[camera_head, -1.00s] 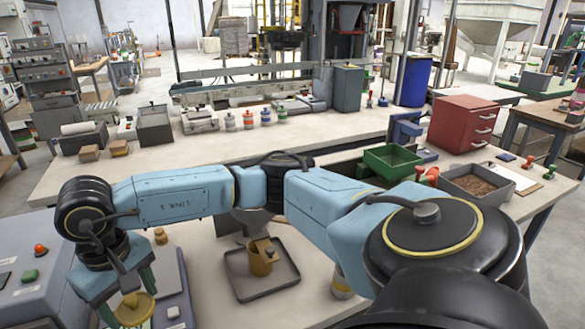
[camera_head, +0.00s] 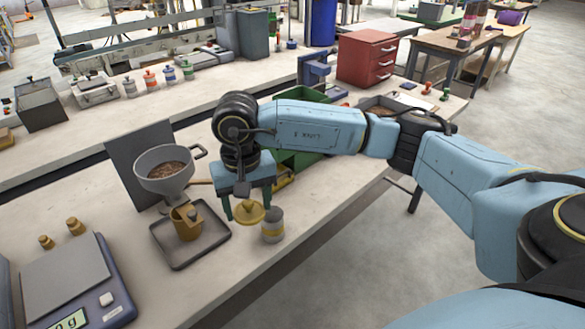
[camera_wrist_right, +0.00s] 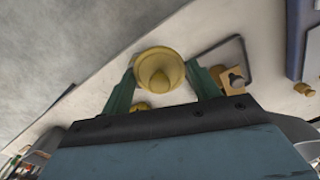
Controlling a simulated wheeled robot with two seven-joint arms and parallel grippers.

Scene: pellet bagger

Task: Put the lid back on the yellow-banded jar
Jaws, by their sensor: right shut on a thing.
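My right gripper (camera_head: 247,203) is shut on a yellow lid (camera_head: 249,213) with a round knob. The lid also shows between the green fingers in the wrist view (camera_wrist_right: 160,72). In the head view, an open-looking grey jar (camera_head: 272,226) with a yellowish band stands on the near bench, just right of the lid. The lid is beside the jar in the picture and apart from it; the height gap is hard to tell. In the wrist view the jar cannot be made out clearly. My left gripper is out of view.
A dark tray (camera_head: 183,262) with a tan scoop-like cup (camera_head: 186,222) lies left of the jar. A grey funnel pan of pellets (camera_head: 165,168) and a scale (camera_head: 70,280) stand further left. A green bin (camera_head: 298,160) is behind my arm. The bench front edge runs close by the jar.

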